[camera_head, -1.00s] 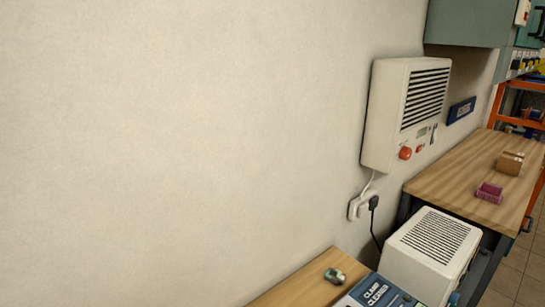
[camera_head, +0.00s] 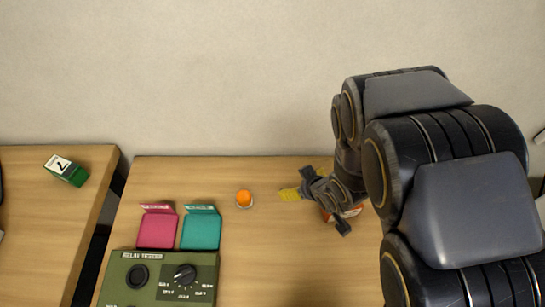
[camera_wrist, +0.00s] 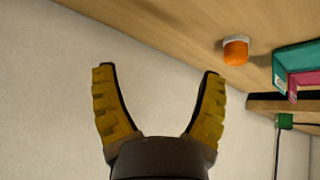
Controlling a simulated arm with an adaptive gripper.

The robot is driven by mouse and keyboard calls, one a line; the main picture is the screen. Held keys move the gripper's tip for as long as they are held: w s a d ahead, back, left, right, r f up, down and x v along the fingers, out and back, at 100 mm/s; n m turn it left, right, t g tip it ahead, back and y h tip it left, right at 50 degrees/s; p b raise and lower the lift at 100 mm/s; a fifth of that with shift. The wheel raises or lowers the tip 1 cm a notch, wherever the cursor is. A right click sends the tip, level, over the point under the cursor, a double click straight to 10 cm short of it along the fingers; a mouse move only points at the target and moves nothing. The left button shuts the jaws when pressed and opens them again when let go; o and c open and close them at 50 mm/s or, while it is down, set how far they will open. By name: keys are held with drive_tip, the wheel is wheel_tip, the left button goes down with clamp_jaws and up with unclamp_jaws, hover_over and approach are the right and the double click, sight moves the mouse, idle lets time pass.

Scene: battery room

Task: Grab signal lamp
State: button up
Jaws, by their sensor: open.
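The signal lamp (camera_head: 244,198), a small orange dome on a pale round base, stands upright on the wooden table (camera_head: 290,260), between the teal box and my gripper. My gripper (camera_head: 308,192) is open and empty, to the right of the lamp and apart from it. In the wrist view the lamp (camera_wrist: 236,51) shows at upper right, beyond the tip of the right-hand yellow finger and not between the fingers (camera_wrist: 155,75).
A pink box (camera_head: 157,230) and a teal box (camera_head: 200,230) stand left of the lamp, behind a green relay tester (camera_head: 150,262). An orange-and-white item (camera_head: 350,211) is partly hidden by my gripper. A green box (camera_head: 66,171) lies on the left table. The wall (camera_head: 200,80) rises behind.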

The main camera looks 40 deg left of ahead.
sight(245, 196)
drive_tip(key=s+a+f+n+g+y, duration=0.1)
drive_tip(key=s+a, duration=0.1)
drive_tip(key=s, duration=0.1)
drive_tip(key=s+a+f+g+y, duration=0.1)
drive_tip(key=s+a, duration=0.1)
drive_tip(key=s, duration=0.1)
drive_tip(key=s+a+f+n, duration=0.1)
drive_tip(key=s+a, duration=0.1)
drive_tip(key=s, duration=0.1)
drive_tip(key=shift+s+a+f+n+g+y, duration=0.25)
drive_tip(key=shift+f+n+g+y, duration=0.05)
drive_tip(key=shift+f+g+y, duration=0.1)
drive_tip(key=shift+a+f, duration=0.5)
drive_tip(key=shift+a, duration=0.05)
drive_tip(key=shift+x, duration=3.1)
drive_tip(key=shift+w+d, duration=0.1)
clamp_jaws()
